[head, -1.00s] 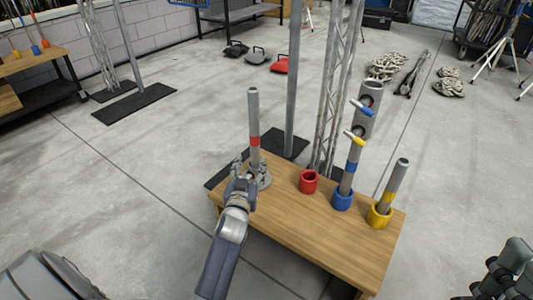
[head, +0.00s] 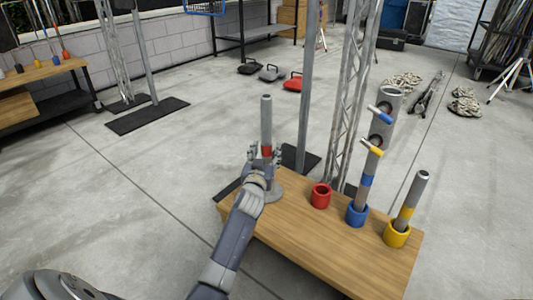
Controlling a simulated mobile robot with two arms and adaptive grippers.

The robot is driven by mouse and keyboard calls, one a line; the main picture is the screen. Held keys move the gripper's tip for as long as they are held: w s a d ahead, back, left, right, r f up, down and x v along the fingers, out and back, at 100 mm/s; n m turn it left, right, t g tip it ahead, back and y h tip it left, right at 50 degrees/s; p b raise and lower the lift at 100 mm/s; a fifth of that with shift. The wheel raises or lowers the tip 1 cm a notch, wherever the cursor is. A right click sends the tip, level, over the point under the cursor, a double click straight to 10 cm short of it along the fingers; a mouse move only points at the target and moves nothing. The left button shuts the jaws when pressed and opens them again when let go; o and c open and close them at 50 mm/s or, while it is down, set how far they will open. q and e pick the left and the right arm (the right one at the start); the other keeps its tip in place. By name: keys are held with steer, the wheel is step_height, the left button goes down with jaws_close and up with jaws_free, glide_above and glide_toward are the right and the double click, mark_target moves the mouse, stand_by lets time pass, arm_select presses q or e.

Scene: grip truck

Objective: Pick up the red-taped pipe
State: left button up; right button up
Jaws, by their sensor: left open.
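I cannot tell whether the fingers touch the pipe. My right gripper is not in the head view.
On the table stand an empty red cup (head: 321,195), a blue cup (head: 357,214) with a blue-taped pipe (head: 367,180), and a yellow cup (head: 397,233) with a yellow-taped pipe (head: 413,195). A metal truss (head: 352,95) and a post (head: 308,75) stand behind the table.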

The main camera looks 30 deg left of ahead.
arm_select(q)
steer(key=shift+w+a, duration=0.15)
steer(key=shift+w, duration=0.3)
steer(key=shift+r, duration=0.1)
jaws_close()
steer(key=shift+r, duration=0.15)
